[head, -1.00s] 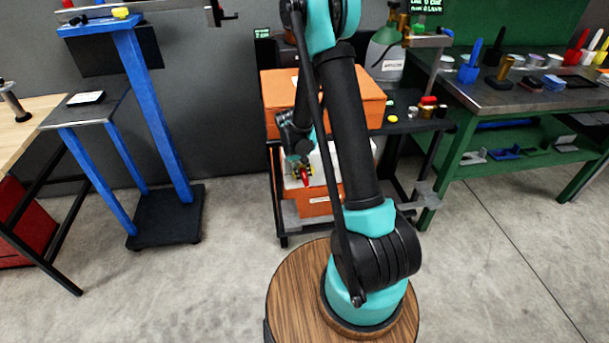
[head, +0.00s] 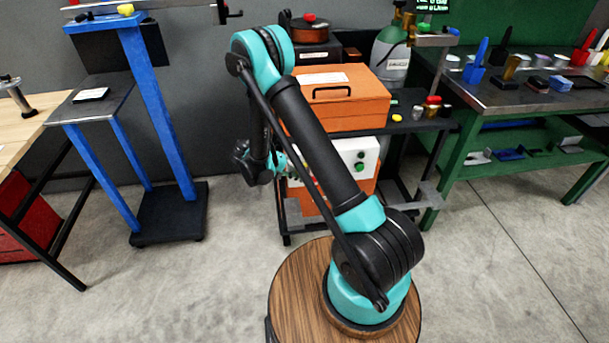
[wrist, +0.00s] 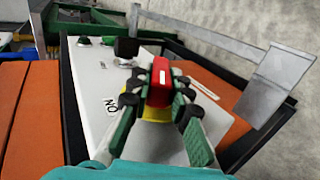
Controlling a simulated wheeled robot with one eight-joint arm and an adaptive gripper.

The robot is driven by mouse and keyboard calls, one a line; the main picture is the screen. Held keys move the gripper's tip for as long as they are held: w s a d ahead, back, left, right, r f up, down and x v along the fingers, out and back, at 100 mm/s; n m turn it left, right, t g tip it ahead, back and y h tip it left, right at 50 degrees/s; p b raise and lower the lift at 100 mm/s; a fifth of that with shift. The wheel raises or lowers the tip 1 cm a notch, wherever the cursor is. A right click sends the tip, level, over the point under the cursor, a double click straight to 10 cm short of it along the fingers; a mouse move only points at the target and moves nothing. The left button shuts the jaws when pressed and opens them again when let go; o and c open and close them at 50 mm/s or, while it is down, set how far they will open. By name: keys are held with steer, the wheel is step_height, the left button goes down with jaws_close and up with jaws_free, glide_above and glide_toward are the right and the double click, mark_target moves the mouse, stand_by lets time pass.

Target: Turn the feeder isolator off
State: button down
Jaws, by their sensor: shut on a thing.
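The feeder isolator shows in the wrist view as a red handle (wrist: 161,82) over a yellow base (wrist: 155,114), on a pale grey panel (wrist: 92,85). An "ON" label (wrist: 110,106) is on the panel to the left of the handle. My gripper (wrist: 157,100) is shut on the red handle, with a dark fingertip on each side. The fingers hide part of the yellow base. In the head view the white panel box (head: 372,150) sits low on the cart, and my arm hides the handle and most of the gripper.
A grey metal bracket (wrist: 275,75) stands to the right. In the head view an orange case (head: 350,98) is above the box. A blue stand (head: 160,110) is to the left.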

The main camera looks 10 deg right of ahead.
steer(key=shift+h, duration=0.4)
steer(key=c, duration=1.4)
jaws_free()
step_height(320, 180, up, 10)
steer(key=shift+f, duration=0.1)
